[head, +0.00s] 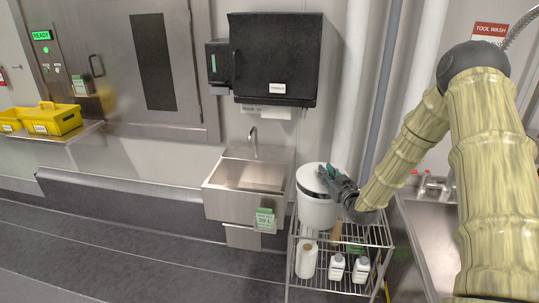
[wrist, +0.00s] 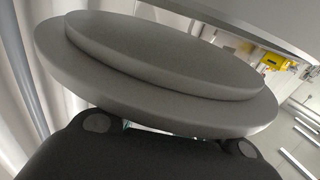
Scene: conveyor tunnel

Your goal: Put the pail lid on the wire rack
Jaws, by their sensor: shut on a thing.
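The pail lid (head: 312,176) is a pale round disc over the mouth of a white pail (head: 317,212) in the head view. A dark band shows beneath its edge; I cannot tell whether lid and pail touch. In the wrist view the lid (wrist: 160,62) is a grey stepped disc, tilted in the picture, filling the upper middle. My gripper (head: 328,173) is shut on the lid's near right edge; its dark body (wrist: 165,150) shows below the lid in the wrist view. The wire rack (head: 379,233) stands under the pail, which hides part of its top shelf.
The lower shelf holds a white roll (head: 306,260) and two white bottles (head: 336,267). A steel sink (head: 247,190) is left of the rack, a black dispenser (head: 277,58) above, and a steel basin (head: 432,240) to the right. Yellow caddies (head: 52,118) sit far left.

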